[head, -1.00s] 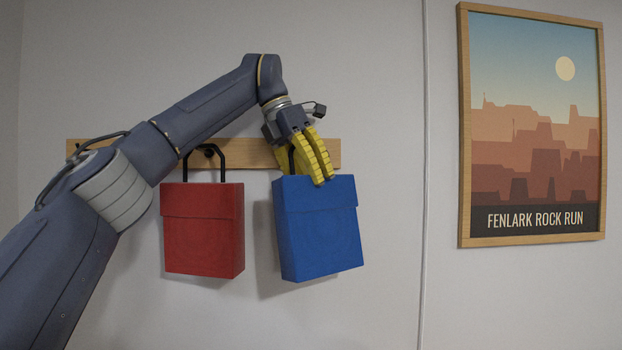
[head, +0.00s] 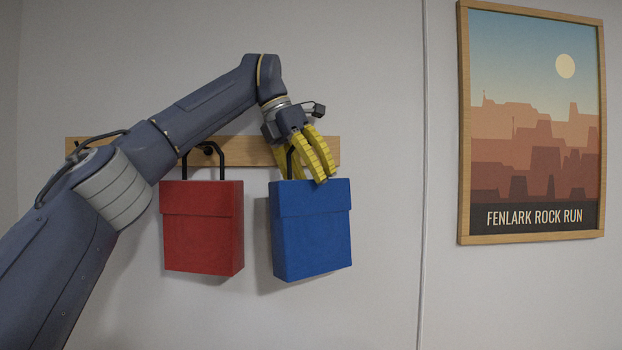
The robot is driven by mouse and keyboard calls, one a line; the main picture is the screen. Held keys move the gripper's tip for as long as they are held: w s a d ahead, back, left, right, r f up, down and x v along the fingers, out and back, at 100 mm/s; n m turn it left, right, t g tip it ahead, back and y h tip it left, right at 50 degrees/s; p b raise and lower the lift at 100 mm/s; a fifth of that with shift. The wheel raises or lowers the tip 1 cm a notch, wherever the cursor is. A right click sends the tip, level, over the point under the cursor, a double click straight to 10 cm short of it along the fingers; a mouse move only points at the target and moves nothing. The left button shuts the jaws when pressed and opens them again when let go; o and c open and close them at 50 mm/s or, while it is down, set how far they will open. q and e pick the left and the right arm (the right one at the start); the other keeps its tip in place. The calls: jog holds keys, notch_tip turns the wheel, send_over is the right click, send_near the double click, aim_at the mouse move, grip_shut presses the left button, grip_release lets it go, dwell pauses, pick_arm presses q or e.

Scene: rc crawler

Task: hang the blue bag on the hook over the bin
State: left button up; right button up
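The blue bag (head: 312,235) hangs nearly upright in front of the wooden rail (head: 232,152), right of the red bag. Part of its dark handle shows between the yellow fingers; its top and any hook behind it are hidden by my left gripper. My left gripper (head: 303,175) is at the bag's top edge, its fingers apart on either side of the handle, and looks open. The right finger pair still overlaps the bag's upper front in the picture; I cannot tell if it touches. The bin is not in view. My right gripper is not in view.
A red bag (head: 202,232) hangs by its black handle from a dark hook (head: 208,150) on the rail, close left of the blue bag, under my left arm. A framed poster (head: 532,125) hangs on the right. The wall between is bare except for a thin vertical line.

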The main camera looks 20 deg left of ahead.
pick_arm(q)
jog(key=shift+o, duration=0.7)
jog(key=shift+w+a+f, duration=0.15)
jog(key=shift+w+f, duration=0.05)
jog(key=shift+f, duration=0.15)
jog(key=v, duration=0.7)
jog(key=shift+s+r, duration=0.25)
jog(key=shift+r, duration=0.55)
